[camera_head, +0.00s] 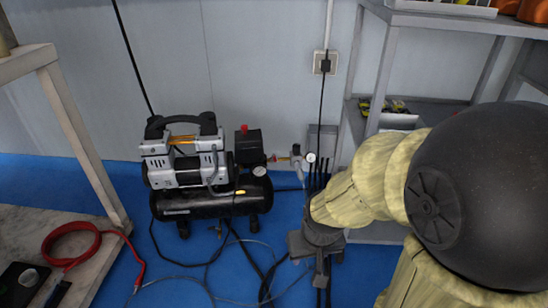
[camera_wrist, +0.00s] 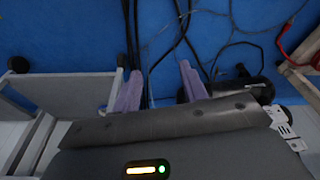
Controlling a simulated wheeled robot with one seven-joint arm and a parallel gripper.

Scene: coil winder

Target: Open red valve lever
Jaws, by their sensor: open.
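A black and silver air compressor (camera_head: 205,165) stands on the blue floor by the wall. A red knob (camera_head: 244,128) tops its black switch box. My gripper (camera_head: 322,282) points down, right of and nearer than the compressor. In the wrist view my gripper (camera_wrist: 160,88) has its two purple fingers apart, with nothing between them.
A grey shelf unit (camera_head: 383,75) stands on the right, close to my arm. A workbench (camera_head: 90,150) with a coiled red hose (camera_head: 70,235) is on the left. Black cables and a thin hose (camera_head: 190,280) lie across the floor.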

